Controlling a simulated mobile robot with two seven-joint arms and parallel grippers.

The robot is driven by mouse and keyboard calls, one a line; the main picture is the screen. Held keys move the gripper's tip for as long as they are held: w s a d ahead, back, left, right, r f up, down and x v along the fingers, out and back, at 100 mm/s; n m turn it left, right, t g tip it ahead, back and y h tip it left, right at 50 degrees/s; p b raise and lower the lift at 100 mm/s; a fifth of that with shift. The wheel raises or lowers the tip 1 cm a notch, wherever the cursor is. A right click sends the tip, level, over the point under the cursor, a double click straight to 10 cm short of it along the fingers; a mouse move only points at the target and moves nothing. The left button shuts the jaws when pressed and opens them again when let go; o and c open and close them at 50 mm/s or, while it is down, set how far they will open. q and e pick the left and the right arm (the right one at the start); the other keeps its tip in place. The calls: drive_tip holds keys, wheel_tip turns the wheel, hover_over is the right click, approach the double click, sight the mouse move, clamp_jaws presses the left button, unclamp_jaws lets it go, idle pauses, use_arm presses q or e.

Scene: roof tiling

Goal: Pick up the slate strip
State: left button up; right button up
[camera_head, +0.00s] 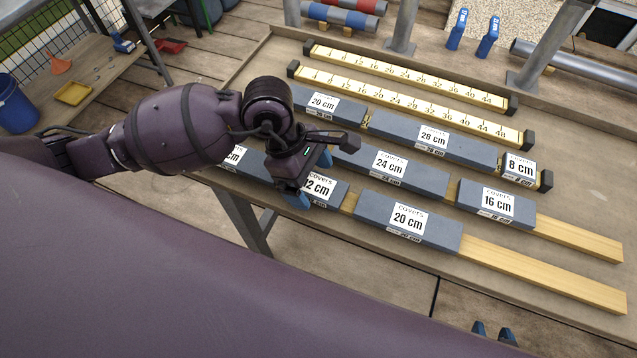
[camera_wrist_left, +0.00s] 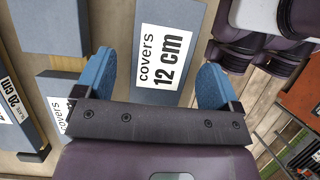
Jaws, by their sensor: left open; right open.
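Grey slate strips with white "covers" labels lie in rows on wooden battens. The 12 cm strip (camera_head: 329,192) is in the front row, partly hidden by my left gripper (camera_head: 312,180). In the left wrist view, the 12 cm strip (camera_wrist_left: 168,92) lies between the two blue fingertips of the open left gripper (camera_wrist_left: 155,80), with gaps on both sides. My right gripper (camera_head: 492,331) shows only as two blue fingertips, apart and empty, at the bottom edge. Other strips are the front 20 cm (camera_head: 408,232), 24 cm (camera_head: 390,176), 16 cm (camera_head: 496,214), 28 cm (camera_head: 432,148) and 8 cm (camera_head: 519,179).
Two yellow measuring rulers (camera_head: 410,88) with black ends lie behind the strips on the workbench (camera_head: 570,160). Bare battens (camera_head: 545,272) stick out at the right. Metal posts (camera_head: 400,30) stand at the back. A blue bucket (camera_head: 15,105) is at the far left.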

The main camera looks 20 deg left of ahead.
use_arm(q)
drive_tip(key=shift+f, duration=0.15)
drive_tip(key=c, duration=1.1)
